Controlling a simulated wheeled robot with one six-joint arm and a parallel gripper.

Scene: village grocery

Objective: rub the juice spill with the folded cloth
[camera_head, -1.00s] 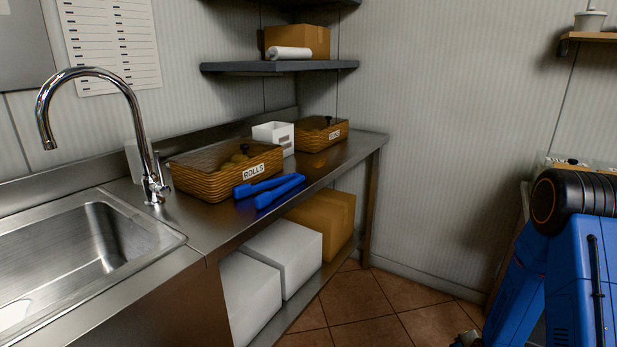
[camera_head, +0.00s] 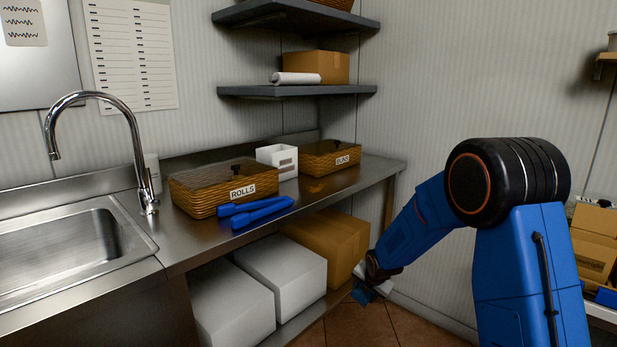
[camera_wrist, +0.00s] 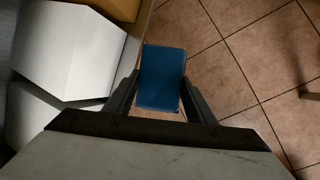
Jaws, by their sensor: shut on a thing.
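The folded cloth (camera_wrist: 162,72) is a blue rectangular pad in the wrist view. My gripper (camera_wrist: 160,90) is shut on it, one finger at each side. In the head view the cloth (camera_head: 362,293) is a small blue patch at the end of my arm, low beside the counter's front and above the floor. An orange patch (camera_head: 316,188), which looks like the juice spill, lies on the steel counter (camera_head: 345,181) in front of the basket marked BUNS. The cloth is apart from it, lower and to the right.
A basket marked ROLLS (camera_head: 222,191), blue tongs (camera_head: 255,211), a white holder (camera_head: 279,160) and the BUNS basket (camera_head: 331,158) stand on the counter. White boxes (camera_head: 280,272) and a cardboard box (camera_head: 330,242) fill the lower shelf. A wall shelf (camera_head: 297,91) hangs above.

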